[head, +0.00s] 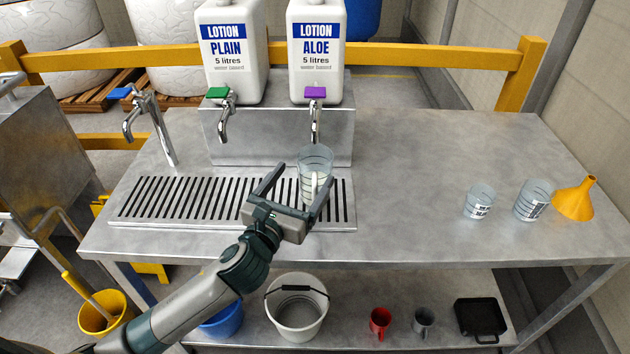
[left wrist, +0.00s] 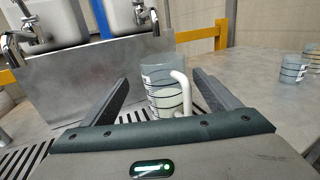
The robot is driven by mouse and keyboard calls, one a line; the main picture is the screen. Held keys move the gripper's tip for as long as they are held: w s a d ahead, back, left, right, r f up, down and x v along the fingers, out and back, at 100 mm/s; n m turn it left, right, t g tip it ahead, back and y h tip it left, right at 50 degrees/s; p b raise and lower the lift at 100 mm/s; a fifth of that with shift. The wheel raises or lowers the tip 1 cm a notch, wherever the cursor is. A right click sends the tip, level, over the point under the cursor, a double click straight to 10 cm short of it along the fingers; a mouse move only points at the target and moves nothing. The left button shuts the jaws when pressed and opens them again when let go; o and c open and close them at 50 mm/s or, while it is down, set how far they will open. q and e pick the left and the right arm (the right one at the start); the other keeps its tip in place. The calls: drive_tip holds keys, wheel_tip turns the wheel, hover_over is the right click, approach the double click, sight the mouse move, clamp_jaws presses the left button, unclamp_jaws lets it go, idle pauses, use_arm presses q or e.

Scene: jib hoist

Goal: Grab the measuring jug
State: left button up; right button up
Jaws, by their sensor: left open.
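The measuring jug (head: 315,161) is clear with a white handle and stands on the slotted drip tray (head: 163,205), below the purple-topped tap of the aloe lotion container (head: 316,60). In the left wrist view the jug (left wrist: 160,78) shows dark markings and some pale liquid inside, with its handle toward me. My left gripper (head: 294,179) is open, its fingers pointing at the jug. In the left wrist view the jug stands between the two open fingers (left wrist: 161,90); I cannot tell whether they touch it. My right gripper is out of view.
A plain lotion container (head: 232,60) with a green-topped tap stands to the left. Two clear measuring vessels (head: 479,202) (head: 533,200) and an orange funnel (head: 575,199) stand at the right. The steel table (head: 420,170) is clear between. A bucket (head: 297,312) is on the lower shelf.

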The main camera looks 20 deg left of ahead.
sight(308, 178)
use_arm(q)
drive_tip(key=shift+w+d, duration=0.1)
drive_tip(key=shift+w, duration=0.15)
drive_tip(key=w, duration=0.2)
drive_tip(key=w+d, duration=0.1)
drive_tip(key=w, duration=0.1)
drive_tip(key=shift+f, duration=0.35)
drive_tip(key=shift+w+f, duration=0.1)
drive_tip(key=shift+w, duration=0.2)
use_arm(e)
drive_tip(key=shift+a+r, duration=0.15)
use_arm(q)
drive_tip(key=c, duration=1.5)
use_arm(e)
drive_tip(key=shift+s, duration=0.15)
use_arm(q)
drive_tip(key=shift+r+p, duration=0.3)
